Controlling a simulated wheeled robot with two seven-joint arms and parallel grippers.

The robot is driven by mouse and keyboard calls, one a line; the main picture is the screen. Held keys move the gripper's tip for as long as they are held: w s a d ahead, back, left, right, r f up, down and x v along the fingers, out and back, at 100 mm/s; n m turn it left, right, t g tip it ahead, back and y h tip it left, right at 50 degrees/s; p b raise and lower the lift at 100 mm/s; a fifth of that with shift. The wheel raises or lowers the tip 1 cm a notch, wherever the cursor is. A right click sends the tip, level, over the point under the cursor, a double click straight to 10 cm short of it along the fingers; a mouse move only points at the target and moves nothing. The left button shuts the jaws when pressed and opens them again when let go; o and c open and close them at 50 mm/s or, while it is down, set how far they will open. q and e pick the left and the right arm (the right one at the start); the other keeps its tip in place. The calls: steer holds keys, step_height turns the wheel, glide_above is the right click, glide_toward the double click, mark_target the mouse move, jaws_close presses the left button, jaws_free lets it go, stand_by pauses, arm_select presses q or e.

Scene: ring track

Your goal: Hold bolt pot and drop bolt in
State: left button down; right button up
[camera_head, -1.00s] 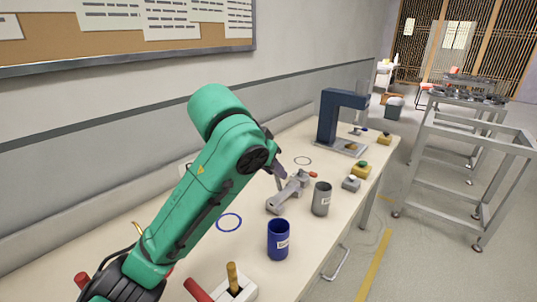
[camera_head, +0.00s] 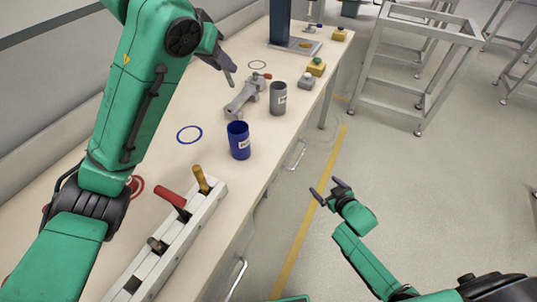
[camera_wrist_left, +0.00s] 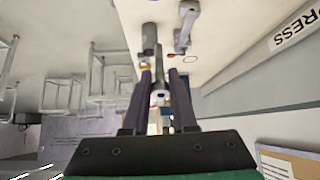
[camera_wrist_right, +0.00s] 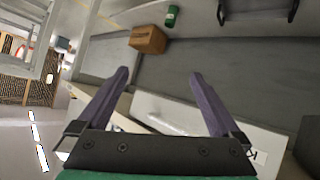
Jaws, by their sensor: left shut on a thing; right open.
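A blue pot (camera_head: 239,145) and a grey pot (camera_head: 278,100) stand upright on the bench. Both carry labels too small to read. My left gripper (camera_head: 228,75) is above the bench, left of the grey pot and beyond the blue one. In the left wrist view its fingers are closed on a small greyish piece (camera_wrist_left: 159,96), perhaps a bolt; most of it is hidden. The grey pot also shows there (camera_wrist_left: 149,40). My right gripper (camera_head: 328,192) is open and empty beyond the bench's right edge, over the floor. Its fingers stand apart in the right wrist view (camera_wrist_right: 160,75).
A grey vise-like clamp (camera_head: 242,98) lies left of the grey pot. A rack with red and tan handles (camera_head: 160,250) is at the near end. Button boxes (camera_head: 316,67) and a dark blue press (camera_head: 280,20) stand farther along. A blue ring (camera_head: 189,134) marks clear bench.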

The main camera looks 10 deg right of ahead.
mark_target(245, 137)
steer(key=w+a+r+n+t+y, duration=0.15)
steer(key=a+r, duration=0.25)
steer(key=r, duration=0.5)
steer(key=w+a+r+n+t+y, duration=0.1)
steer(key=w+a+r+t+y, duration=0.2)
steer(key=r, duration=0.5)
steer(key=s+a+r+y, duration=0.1)
steer(key=s+a+r, duration=0.1)
steer(key=a, duration=0.2)
steer(key=s+a+r+y, duration=0.2)
steer(key=s+a+r, duration=0.1)
steer(key=a, duration=0.2)
steer(key=s+a+r+g+y, duration=0.1)
steer(key=s+a+r, duration=0.1)
steer(key=a, duration=0.3)
steer(key=shift+s+a+r+n, duration=0.1)
steer(key=shift+s+r+n, duration=0.15)
steer(key=shift+r, duration=0.3)
steer(key=x, duration=1.2)
steer(key=shift+s, duration=0.1)
steer(key=shift+c, duration=0.3)
steer(key=c, duration=1.3)
